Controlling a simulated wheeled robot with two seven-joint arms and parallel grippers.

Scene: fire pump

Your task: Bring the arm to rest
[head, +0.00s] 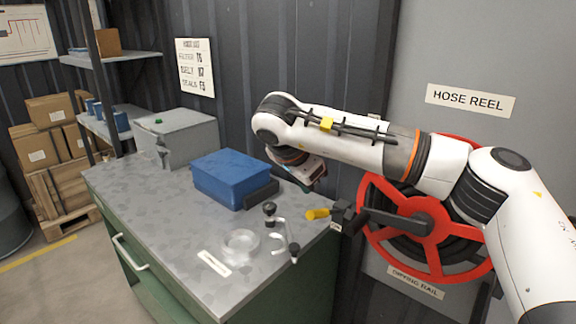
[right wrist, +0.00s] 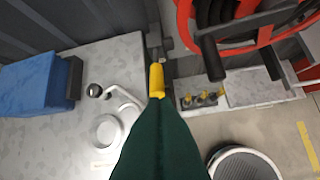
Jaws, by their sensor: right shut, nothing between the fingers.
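My right arm reaches in from the right in the head view and bends down at its far end. My right gripper (head: 307,180) hangs above the back right part of the workbench (head: 150,200), clear of its top. Its fingers are small and partly hidden in this view. In the right wrist view, a dark green tapered shape, which looks like my right gripper (right wrist: 158,108), fills the lower middle. It is shut and empty. A yellow-tipped handle (head: 317,214) lies below it at the bench edge and also shows in the right wrist view (right wrist: 157,80). My left gripper is out of view.
A blue bin (head: 230,172), a grey case (head: 185,135), a clear round dish (head: 241,245) and a black-knobbed metal piece (head: 269,209) sit on the bench. A red hose reel (head: 432,240) stands close behind my arm. A round bin (right wrist: 243,165) stands on the floor.

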